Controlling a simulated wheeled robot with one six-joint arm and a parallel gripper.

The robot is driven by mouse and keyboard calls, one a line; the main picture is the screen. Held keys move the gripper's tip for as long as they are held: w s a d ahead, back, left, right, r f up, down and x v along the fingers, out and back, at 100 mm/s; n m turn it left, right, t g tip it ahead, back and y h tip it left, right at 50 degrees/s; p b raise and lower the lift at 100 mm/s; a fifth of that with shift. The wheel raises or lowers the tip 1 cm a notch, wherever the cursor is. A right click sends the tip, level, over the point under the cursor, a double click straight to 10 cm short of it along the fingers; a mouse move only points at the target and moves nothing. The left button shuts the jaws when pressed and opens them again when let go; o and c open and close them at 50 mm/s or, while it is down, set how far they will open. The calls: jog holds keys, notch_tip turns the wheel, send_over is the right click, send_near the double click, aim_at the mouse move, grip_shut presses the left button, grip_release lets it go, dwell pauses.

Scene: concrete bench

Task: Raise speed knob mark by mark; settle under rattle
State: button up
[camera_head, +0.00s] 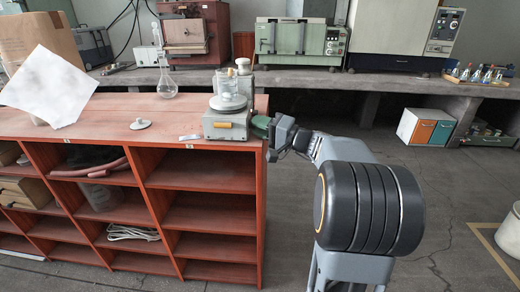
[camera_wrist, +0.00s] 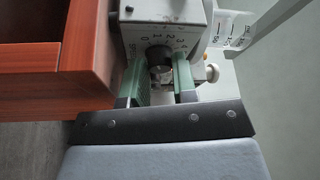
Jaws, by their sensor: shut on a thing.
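A grey box-shaped device (camera_head: 226,125) stands at the right end of the red-brown shelf top, with a glass beaker (camera_head: 229,98) on its round top plate. In the wrist view, the device's face (camera_wrist: 165,20) carries printed numerals around a dark round knob (camera_wrist: 159,54). My gripper (camera_wrist: 160,76) has its green fingers on both sides of the knob and is shut on it. The knob's pointer is too small to read. In the head view, my gripper (camera_head: 266,127) reaches the device's right side and hides the knob.
A small light knob (camera_wrist: 212,72) sits right of the dark knob. A graduated glass vessel (camera_wrist: 235,28) is at upper right. The shelf edge (camera_wrist: 85,35) is close left of my fingers. A lid-like disc (camera_head: 140,124) and a white sheet (camera_head: 48,88) are farther left.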

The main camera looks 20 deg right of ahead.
jog(key=n+b, duration=0.1)
jog(key=b, duration=0.1)
jog(key=f+n+y+b, duration=0.1)
jog(key=b, duration=0.2)
jog(key=shift+n, duration=0.4)
jog(key=shift+r+n+b, duration=0.2)
jog(key=shift+n+b, duration=0.1)
jog(key=shift+b, duration=0.4)
jog(key=shift+r+y, duration=0.2)
jog(key=shift+y, duration=0.1)
jog(key=o, duration=0.9)
jog(key=shift+o, duration=0.2)
jog(key=shift+b, duration=0.3)
jog(key=shift+f, duration=0.15)
